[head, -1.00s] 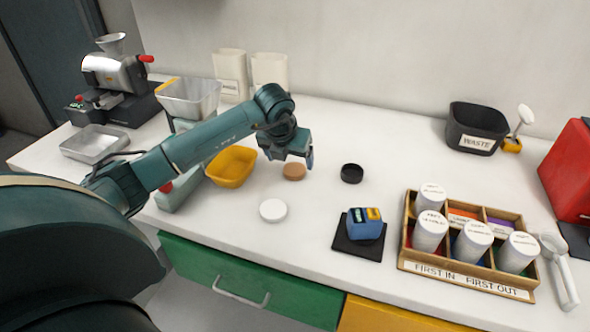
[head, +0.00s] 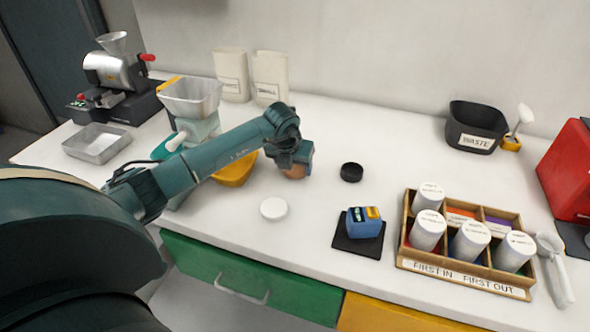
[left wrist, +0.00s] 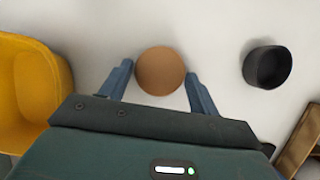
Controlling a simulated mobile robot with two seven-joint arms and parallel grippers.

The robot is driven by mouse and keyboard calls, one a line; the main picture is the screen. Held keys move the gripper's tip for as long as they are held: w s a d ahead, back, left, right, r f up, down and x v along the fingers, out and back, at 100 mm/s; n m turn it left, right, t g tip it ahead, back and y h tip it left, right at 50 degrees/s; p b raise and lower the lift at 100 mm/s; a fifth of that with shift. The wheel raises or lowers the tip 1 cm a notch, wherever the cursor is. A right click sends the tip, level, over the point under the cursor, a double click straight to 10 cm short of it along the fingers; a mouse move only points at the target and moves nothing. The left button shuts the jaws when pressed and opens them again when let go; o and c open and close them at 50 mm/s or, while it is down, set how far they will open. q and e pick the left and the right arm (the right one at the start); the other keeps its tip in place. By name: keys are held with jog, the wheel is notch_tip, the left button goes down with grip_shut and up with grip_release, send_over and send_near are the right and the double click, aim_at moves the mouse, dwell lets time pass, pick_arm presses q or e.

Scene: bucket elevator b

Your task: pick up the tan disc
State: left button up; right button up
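The tan disc (left wrist: 160,71) lies on the white counter. In the left wrist view it sits between and slightly beyond the tips of my left gripper (left wrist: 156,82), whose two blue fingers are spread with a gap on each side of the disc. In the head view the left gripper (head: 301,163) hangs over the tan disc (head: 294,172) and hides part of it. My right gripper is not in view.
A yellow bowl (left wrist: 35,85) is close to the left of the gripper. A black round cup (head: 351,172) is to the right, and a white disc (head: 274,208) lies nearer the front. A blue device on a black pad (head: 358,246) and a wooden jar rack (head: 466,281) stand further right.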

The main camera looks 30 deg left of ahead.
pick_arm(q)
jog(key=c, duration=0.6)
jog(key=shift+r, duration=0.1)
jog(key=shift+c, duration=0.2)
